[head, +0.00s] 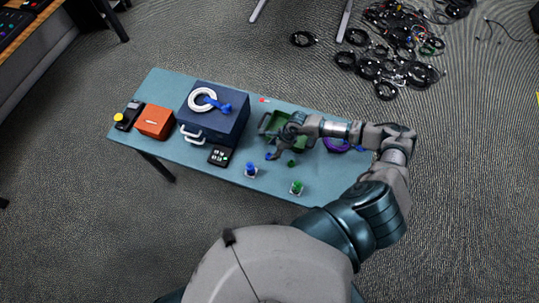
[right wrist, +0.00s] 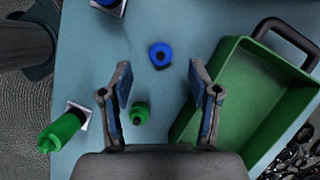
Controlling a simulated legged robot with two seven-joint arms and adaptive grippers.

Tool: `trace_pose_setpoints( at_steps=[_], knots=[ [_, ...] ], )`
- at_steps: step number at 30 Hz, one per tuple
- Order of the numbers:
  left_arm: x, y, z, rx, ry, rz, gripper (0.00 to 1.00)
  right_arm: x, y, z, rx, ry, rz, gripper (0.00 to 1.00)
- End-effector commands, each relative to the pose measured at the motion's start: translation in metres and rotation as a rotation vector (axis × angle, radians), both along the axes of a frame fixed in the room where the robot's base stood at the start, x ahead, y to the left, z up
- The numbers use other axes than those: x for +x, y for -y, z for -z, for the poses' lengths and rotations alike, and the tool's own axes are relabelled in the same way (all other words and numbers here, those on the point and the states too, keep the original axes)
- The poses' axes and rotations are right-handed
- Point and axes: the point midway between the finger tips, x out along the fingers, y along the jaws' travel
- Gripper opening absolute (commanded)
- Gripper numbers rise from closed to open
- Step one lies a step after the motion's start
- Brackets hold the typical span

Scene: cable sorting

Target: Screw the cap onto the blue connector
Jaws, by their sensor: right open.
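The blue connector (head: 250,169) stands upright on a small white base near the front edge of the table. Part of it shows at the top edge of the right wrist view (right wrist: 107,3). A round blue cap (head: 268,156) with a dark centre lies on the table, to the right of the connector and behind it. In the right wrist view the blue cap (right wrist: 160,54) is just ahead of the fingertips and midway between them. My right gripper (right wrist: 160,80) is open and empty, also seen above the table in the head view (head: 276,149). My left gripper is out of view.
A green cap (right wrist: 140,113) lies near my right gripper's left finger. A green connector (right wrist: 62,132) stands at the front edge. A green bin (right wrist: 245,100) with a dark handle is close on the right. A blue box (head: 215,122) stands on the left of the table (head: 225,178).

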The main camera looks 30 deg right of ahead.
Motion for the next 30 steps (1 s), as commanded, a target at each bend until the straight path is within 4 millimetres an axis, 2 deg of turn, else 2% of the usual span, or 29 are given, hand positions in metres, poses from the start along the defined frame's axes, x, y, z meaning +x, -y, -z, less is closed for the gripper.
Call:
trace_pose_setpoints(
  at_steps=[11,21,30],
  knots=[
    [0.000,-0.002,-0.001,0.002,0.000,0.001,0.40,0.001,0.000,0.004,0.003,0.001,0.000,0.62],
    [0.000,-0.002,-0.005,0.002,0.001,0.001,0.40,0.009,-0.013,0.045,0.003,-0.001,0.001,0.62],
    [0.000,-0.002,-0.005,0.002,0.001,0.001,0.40,0.010,-0.015,0.051,0.001,0.000,0.000,0.62]
  ],
)
